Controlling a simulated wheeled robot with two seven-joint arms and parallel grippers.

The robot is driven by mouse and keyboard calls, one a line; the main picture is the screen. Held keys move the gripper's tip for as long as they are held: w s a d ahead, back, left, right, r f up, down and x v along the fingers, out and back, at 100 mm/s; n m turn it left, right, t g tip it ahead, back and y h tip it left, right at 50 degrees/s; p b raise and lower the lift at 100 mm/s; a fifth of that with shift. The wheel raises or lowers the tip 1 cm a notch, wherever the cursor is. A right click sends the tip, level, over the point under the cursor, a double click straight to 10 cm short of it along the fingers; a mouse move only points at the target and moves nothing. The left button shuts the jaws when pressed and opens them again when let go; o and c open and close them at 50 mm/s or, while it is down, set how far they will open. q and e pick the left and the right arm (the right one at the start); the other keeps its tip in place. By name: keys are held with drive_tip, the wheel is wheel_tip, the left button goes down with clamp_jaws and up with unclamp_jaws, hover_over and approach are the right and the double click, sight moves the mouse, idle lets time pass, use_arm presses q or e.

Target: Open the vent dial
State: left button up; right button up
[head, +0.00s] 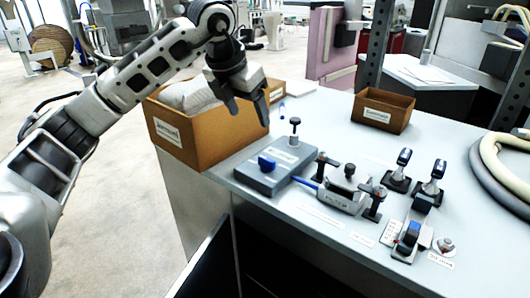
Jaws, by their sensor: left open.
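My left gripper (248,112) is open and empty, fingers pointing down, above the cardboard box at the left end of the table. I cannot read a label that names the vent dial. A grey flat housing (262,182) near the table's left edge carries a blue knob (266,163) and a black knob on a post (295,124). Both are to the right of and below my left gripper in the picture, and the gripper appears apart from them. A small round metal knob (446,244) sits at the right front. My right gripper is out of view.
The cardboard box (190,135) holds pale bags. A filter unit (343,194) with black clamps stands mid-table. Two black levers (400,172) (431,178) and a blue-handled device (411,230) stand right.

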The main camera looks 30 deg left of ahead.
sight(266, 159)
use_arm(q)
drive_tip(key=p+x, duration=0.2)
drive_tip(key=x, duration=1.3)
drive_tip(key=shift+f, duration=0.3)
drive_tip(key=c, duration=1)
